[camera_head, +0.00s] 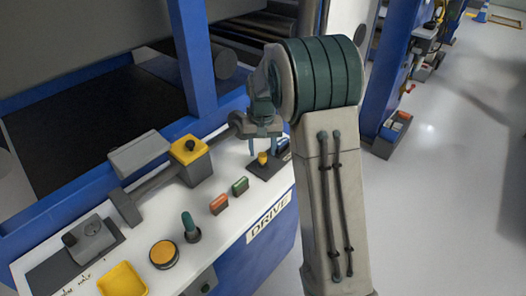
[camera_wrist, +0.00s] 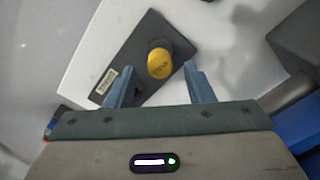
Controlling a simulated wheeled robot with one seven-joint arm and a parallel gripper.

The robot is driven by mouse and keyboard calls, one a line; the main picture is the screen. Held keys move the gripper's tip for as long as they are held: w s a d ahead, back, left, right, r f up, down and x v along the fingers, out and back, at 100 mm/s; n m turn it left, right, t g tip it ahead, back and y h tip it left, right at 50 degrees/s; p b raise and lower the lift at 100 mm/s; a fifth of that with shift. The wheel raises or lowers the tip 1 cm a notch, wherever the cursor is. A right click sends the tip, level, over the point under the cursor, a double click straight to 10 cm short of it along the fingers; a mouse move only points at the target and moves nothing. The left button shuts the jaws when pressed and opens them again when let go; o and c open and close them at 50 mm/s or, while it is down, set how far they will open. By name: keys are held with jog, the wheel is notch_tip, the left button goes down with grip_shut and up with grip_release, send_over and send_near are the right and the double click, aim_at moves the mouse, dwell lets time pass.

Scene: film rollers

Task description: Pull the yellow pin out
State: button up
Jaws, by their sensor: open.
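The yellow pin (camera_head: 262,158) stands on a dark plate (camera_head: 262,171) at the right end of the white console. In the wrist view the round yellow top of the pin (camera_wrist: 160,64) shows on the dark plate (camera_wrist: 128,62). My gripper (camera_head: 262,143) is just above the pin in the head view. In the wrist view my gripper (camera_wrist: 158,80) is open, with one blue-grey finger on each side below the pin. The pin lies near the middle of the gap, slightly beyond the fingertips in the picture. No contact shows.
The white console (camera_head: 228,222) also carries a green button (camera_head: 240,186), an orange button (camera_head: 219,204), a green-topped lever (camera_head: 189,226), a yellow round knob (camera_head: 164,254) and a yellow-topped block (camera_head: 190,155). A blue post (camera_head: 193,60) rises behind. Open floor (camera_head: 440,190) lies to the right.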

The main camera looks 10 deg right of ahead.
aim_at(262, 154)
notch_tip(262, 154, up, 12)
jog(key=shift+p, duration=0.3)
